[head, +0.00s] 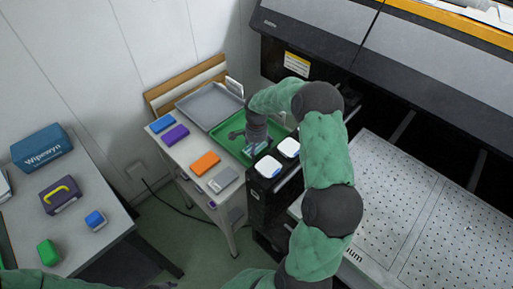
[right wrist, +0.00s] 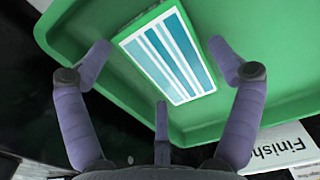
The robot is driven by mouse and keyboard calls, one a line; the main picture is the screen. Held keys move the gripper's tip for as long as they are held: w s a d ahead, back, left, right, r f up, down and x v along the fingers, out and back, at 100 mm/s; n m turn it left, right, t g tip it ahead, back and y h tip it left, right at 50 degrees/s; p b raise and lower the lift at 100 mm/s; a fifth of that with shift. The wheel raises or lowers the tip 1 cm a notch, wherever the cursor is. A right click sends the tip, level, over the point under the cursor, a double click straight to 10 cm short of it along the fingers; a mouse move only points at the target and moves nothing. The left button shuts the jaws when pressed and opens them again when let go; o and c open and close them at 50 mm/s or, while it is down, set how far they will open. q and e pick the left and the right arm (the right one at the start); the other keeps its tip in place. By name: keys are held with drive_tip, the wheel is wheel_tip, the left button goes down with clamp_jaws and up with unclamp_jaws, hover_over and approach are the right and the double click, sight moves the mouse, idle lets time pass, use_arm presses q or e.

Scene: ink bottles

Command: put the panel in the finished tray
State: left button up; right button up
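The panel (right wrist: 168,58), a flat piece with white and teal stripes and a green edge, lies inside the green tray (right wrist: 285,60) in the right wrist view. The same tray (head: 226,122) stands on the small table in the head view. A white label (right wrist: 283,148) reading "Finish" is beside it. My right gripper (right wrist: 160,65) is open above the panel, its purple fingers spread on either side with gaps to it. In the head view my right gripper (head: 256,143) reaches down into the tray and partly hides the panel. My left gripper is out of view.
A grey tray (head: 208,100) adjoins the green tray. Blue, purple, orange and grey boxes (head: 205,163) line the table's front. Black holders with white-topped bottles (head: 268,166) stand close by my right arm. A large printer is at right, a side table (head: 85,235) at left.

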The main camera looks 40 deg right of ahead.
idle(0.3)
wheel_tip(320, 180, up, 12)
drive_tip(key=p, duration=0.3)
drive_tip(key=shift+r, duration=0.25)
drive_tip(key=shift+p, duration=0.35)
